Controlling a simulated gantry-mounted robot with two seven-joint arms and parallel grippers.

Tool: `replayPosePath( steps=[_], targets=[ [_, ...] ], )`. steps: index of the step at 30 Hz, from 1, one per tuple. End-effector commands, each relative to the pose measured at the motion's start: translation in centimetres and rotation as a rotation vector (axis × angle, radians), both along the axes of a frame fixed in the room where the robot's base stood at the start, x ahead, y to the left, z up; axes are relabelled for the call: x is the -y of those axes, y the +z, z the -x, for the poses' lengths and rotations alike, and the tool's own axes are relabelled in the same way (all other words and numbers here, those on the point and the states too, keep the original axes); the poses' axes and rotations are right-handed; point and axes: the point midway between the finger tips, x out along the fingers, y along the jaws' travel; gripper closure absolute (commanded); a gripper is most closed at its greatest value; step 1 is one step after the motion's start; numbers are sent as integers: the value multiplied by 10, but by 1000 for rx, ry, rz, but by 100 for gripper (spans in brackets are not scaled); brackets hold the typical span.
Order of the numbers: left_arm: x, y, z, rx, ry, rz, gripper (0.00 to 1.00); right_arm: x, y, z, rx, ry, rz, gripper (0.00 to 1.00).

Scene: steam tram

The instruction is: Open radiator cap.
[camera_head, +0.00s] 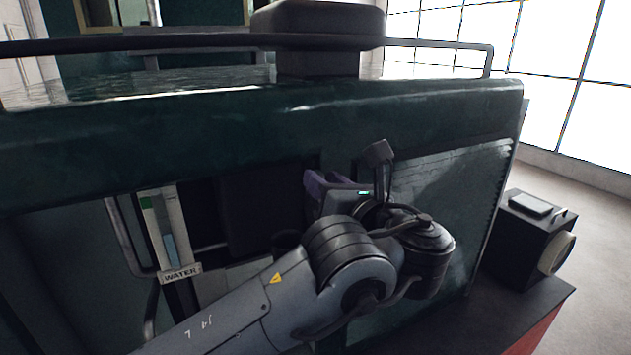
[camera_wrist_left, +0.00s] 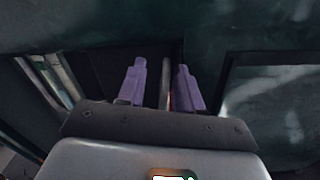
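The dark green tram body (camera_head: 270,120) fills the head view. No part is clearly marked as the radiator cap; a dark block with a rounded lid (camera_head: 318,18) stands on top, its lid seemingly down. My left gripper (camera_head: 318,188) is in front of the body, well below that block, at the right edge of a dark opening. In the left wrist view its purple fingers (camera_wrist_left: 160,88) stand apart. A thin upright bar (camera_wrist_left: 166,85) shows between them; I cannot tell whether they touch it. My left arm hides part of the opening. My right gripper is not visible.
A water gauge (camera_head: 168,235) labelled WATER is left of my left arm. A dark rail (camera_head: 150,42) runs along the top. A flat dark panel (camera_head: 450,200) lies right of the gripper. A black box (camera_head: 530,235) stands at the right, with open floor beyond.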

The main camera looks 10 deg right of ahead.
Motion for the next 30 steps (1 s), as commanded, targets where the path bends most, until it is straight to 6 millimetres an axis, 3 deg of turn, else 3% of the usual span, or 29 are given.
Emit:
replayPosePath(
  steps=[9,23,27,30],
  targets=[
    [15,-2,45,0,-2,0,65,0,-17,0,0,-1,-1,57],
    [17,1,56,0,0,0,65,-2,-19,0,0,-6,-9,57],
    [17,-5,54,-10,0,-1,85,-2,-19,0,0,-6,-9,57],
    [17,-27,48,-49,2,-1,100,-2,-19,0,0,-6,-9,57]
  ],
)
